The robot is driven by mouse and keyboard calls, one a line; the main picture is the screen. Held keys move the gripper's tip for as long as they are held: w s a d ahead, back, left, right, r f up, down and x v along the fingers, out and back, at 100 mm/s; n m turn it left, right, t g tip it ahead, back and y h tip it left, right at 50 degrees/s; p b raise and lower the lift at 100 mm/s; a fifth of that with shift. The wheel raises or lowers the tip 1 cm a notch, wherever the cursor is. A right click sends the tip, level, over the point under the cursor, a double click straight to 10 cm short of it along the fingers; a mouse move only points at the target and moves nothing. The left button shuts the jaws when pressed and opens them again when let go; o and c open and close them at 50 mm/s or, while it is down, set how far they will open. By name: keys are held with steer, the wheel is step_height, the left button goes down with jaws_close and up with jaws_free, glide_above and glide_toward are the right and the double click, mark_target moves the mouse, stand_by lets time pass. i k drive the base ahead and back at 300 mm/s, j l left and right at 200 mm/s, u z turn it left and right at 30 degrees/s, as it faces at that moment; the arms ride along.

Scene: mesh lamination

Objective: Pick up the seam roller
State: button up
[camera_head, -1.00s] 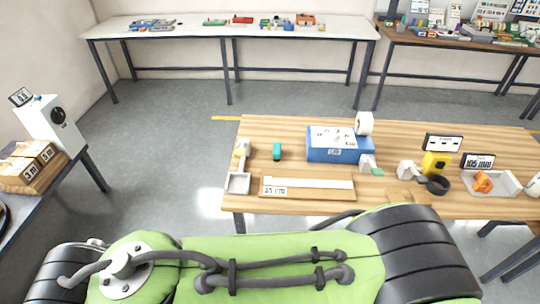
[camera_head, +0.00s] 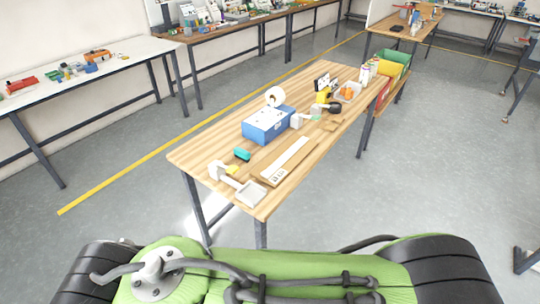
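I cannot tell for sure which item is the seam roller. A small teal piece (camera_head: 242,155) lies near the left end of the wooden table (camera_head: 190,153). A small yellow piece (camera_head: 232,170) sits close to it, beside a white holder (camera_head: 216,170). A white roll (camera_head: 275,96) shows at the back edge, behind a blue box (camera_head: 266,124).
A flat board with a pale strip (camera_head: 288,161) and a white tray (camera_head: 251,193) lie along the table's front edge. Green and red bins (camera_head: 397,60) stand beyond its far end.

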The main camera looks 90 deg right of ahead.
mark_target(241, 154)
steer(key=i+l+z, duration=0.2)
steer(key=z, duration=0.2)
steer(key=i+z, duration=1.05)
steer(key=z, duration=0.15)
steer(key=i+l, duration=0.75)
steer(key=l, duration=0.15)
steer(key=u, duration=0.05)
